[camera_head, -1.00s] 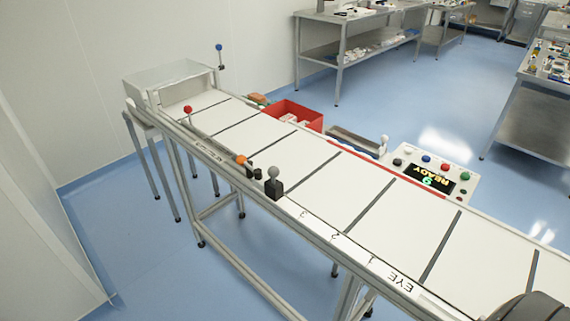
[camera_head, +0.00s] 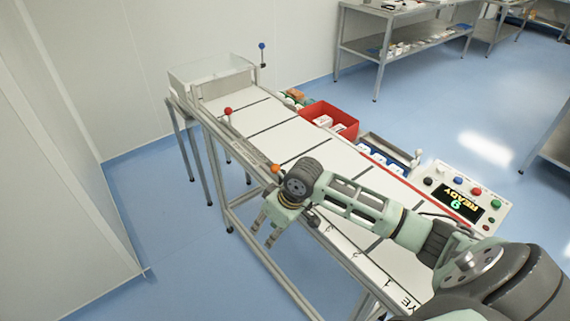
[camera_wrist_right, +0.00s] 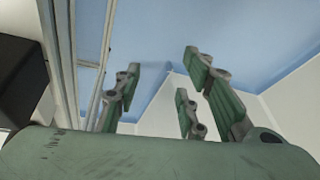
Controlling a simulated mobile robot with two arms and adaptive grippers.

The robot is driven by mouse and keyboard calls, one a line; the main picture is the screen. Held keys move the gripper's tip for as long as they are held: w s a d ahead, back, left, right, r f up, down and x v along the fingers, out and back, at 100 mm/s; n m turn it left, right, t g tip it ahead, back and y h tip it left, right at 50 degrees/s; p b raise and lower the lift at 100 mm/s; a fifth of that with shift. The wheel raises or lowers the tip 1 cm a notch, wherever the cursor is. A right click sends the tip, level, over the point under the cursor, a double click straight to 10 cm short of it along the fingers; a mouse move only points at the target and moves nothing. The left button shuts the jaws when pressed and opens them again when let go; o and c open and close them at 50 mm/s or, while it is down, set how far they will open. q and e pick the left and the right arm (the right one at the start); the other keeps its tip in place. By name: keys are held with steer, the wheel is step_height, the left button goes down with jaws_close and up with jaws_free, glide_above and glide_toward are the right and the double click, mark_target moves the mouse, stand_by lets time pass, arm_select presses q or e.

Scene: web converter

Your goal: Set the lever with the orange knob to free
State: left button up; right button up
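The lever with the orange knob (camera_head: 275,168) stands on the near rail of the conveyor table (camera_head: 238,112). The knob shows just left of my right wrist; its lower part is hard to make out. My right gripper (camera_head: 262,230) hangs beyond the near edge of the table, below and slightly left of the knob in the head view. It is empty, and its fingers stand apart in the right wrist view (camera_wrist_right: 160,92). The orange knob is not visible in the wrist view. My left gripper is out of view.
A red-knobbed lever (camera_head: 228,112) and a blue-knobbed lever (camera_head: 262,47) stand farther along. A red bin (camera_head: 345,121) and a panel reading READY (camera_head: 462,197) line the far side. A dark block (camera_wrist_right: 20,85) is close at left in the wrist view. My right arm covers the table's middle.

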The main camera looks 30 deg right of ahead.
steer(key=w+d+r, duration=0.2)
steer(key=d+r, duration=0.1)
steer(key=r, duration=0.2)
steer(key=m, duration=0.3)
glide_toward(282, 174)
steer(key=shift+t, duration=0.4)
steer(key=x, duration=0.3)
steer(key=p+x, duration=0.1)
steer(key=x, duration=0.2)
steer(key=shift+s+f, duration=0.15)
steer(key=shift+f, duration=0.2)
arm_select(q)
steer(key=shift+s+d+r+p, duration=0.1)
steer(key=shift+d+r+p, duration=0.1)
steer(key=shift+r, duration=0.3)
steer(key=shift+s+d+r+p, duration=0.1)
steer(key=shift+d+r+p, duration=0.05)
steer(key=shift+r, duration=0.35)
arm_select(e)
steer(key=shift+x, duration=0.75)
steer(key=shift+c, duration=0.3)
